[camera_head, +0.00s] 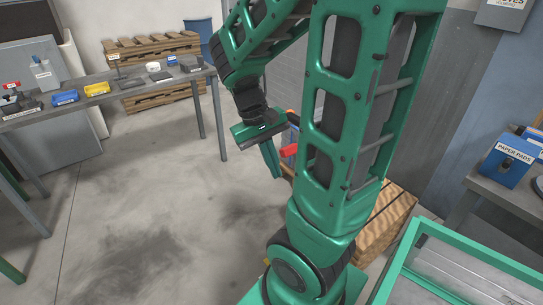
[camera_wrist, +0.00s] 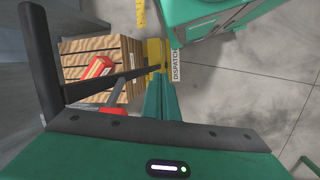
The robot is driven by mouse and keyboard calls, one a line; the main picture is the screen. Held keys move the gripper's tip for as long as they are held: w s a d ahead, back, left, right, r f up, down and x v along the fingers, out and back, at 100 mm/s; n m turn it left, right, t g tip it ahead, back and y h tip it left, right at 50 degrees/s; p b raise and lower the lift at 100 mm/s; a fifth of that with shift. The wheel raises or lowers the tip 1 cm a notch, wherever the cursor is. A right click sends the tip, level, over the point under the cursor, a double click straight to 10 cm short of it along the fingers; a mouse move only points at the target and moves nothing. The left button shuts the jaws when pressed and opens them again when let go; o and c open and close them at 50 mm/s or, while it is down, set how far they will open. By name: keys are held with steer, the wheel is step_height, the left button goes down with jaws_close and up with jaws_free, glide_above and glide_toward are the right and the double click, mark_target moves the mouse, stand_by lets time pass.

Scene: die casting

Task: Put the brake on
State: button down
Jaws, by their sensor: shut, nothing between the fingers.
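My gripper (camera_head: 275,174) hangs in the middle of the head view, its green fingers pointing down. In the wrist view the fingers (camera_wrist: 161,84) are together, with nothing between them. A red part (camera_head: 290,151) shows just right of the fingers in the head view. In the wrist view a red part (camera_wrist: 112,121) lies left of the fingers, beside a dark bar (camera_wrist: 100,88); whether either is the brake I cannot tell. A yellow part (camera_wrist: 155,52) with a DISPATCH label (camera_wrist: 175,65) is beyond the fingertips. Contact with any of these is unclear.
A grey workbench (camera_head: 130,87) with bins is at the back left. The floor (camera_head: 130,200) at left is clear.

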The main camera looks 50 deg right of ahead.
steer(key=w+d+f+n+g+h, duration=0.1)
steer(key=w+f+n+g+h, duration=0.2)
steer(key=w+f+h, duration=0.35)
steer(key=w+d+f+n+g+h, duration=0.1)
steer(key=w+f+n+g+h, duration=0.2)
steer(key=w+h, duration=0.65)
steer(key=s+d+r+t, duration=0.1)
steer(key=s+d+r, duration=0.2)
steer(key=s+d, duration=0.4)
steer(key=shift+s+d+n, duration=0.4)
steer(key=shift+d, duration=0.15)
steer(key=shift+r, duration=0.2)
